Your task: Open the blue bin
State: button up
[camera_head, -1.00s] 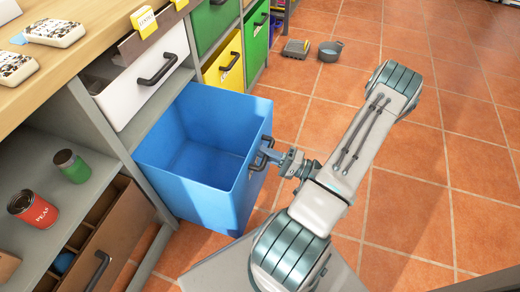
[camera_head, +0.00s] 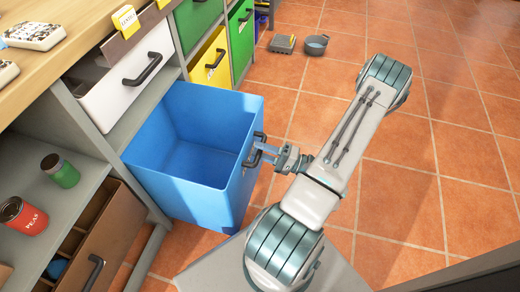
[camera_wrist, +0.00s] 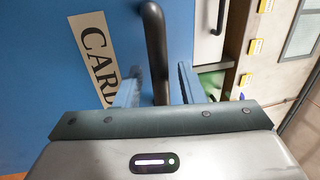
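The blue bin (camera_head: 207,196) is an open-topped drawer pulled well out of the shelving unit, and its inside looks empty. Its dark handle (camera_head: 254,150) is on the outer front face. My gripper (camera_head: 264,155) is at this handle. In the wrist view, the handle (camera_wrist: 157,50) stands upright between the two blue fingers of my gripper (camera_wrist: 160,82). Small gaps show on both sides of the handle, so the fingers look open around it. A label (camera_wrist: 92,50) reading "CARD", partly cut off, is on the blue front.
A white drawer (camera_head: 128,88), a green bin (camera_head: 196,22) and a yellow bin (camera_head: 211,62) sit in the unit. A brown drawer (camera_head: 112,240) sticks out lower left.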

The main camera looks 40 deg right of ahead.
jog(key=p+v, duration=0.2)
jog(key=v, duration=1.1)
jog(key=w+a+r+n+g+p, duration=0.2)
jog(key=a+r+g+p, duration=0.3)
jog(key=r, duration=0.5)
jog(key=w+a+r+n+g+h+p, duration=0.1)
jog(key=w+a+r+n+g+p, duration=0.15)
jog(key=r+g+p, duration=0.5)
jog(key=w+a+r+n+g+p, duration=0.25)
jog(key=a+r+g, duration=0.25)
jog(key=r, duration=0.7)
jog(key=a+r+n+t+h+p, duration=0.1)
jog(key=a+r+h+p, duration=0.2)
jog(key=r, duration=0.7)
jog(key=s+a+r+n+t+h+p, duration=0.1)
jog(key=a+r+h+p, duration=0.3)
jog(key=r+p, duration=0.4)
jog(key=s+a+r+n+t+h+p, duration=0.1)
jog(key=a+r+h+p, duration=0.3)
jog(key=r, duration=0.8)
jog(key=shift+s+a+t+p, duration=0.15)
jog(key=shift+a+t+p, duration=0.1)
jog(key=shift+t+p, duration=0.5)
jog(key=shift+r, duration=0.1)
